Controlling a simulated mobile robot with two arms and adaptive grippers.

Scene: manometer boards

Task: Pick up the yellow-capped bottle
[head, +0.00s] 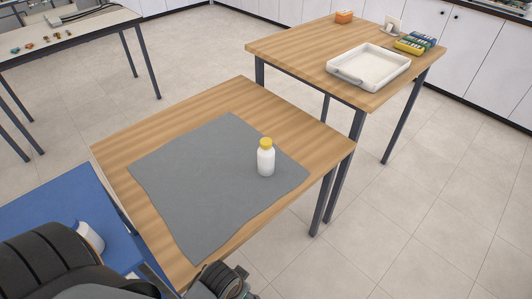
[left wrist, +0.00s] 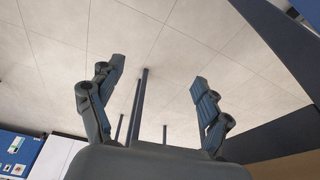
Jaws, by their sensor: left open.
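A white bottle with a yellow cap (head: 265,157) stands upright on a grey mat (head: 190,190) on the near wooden table, right of the mat's middle. My left gripper (left wrist: 158,75) is open in the left wrist view, its two fingers spread with nothing between them. In the head view, part of it (head: 225,283) shows at the bottom edge, by the table's near edge, well short of the bottle. Its fingertips are not clear there. The bottle does not show in the left wrist view. My right gripper is not in view.
A pale table (head: 70,37) with small parts stands at upper left. The mat around the bottle is clear.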

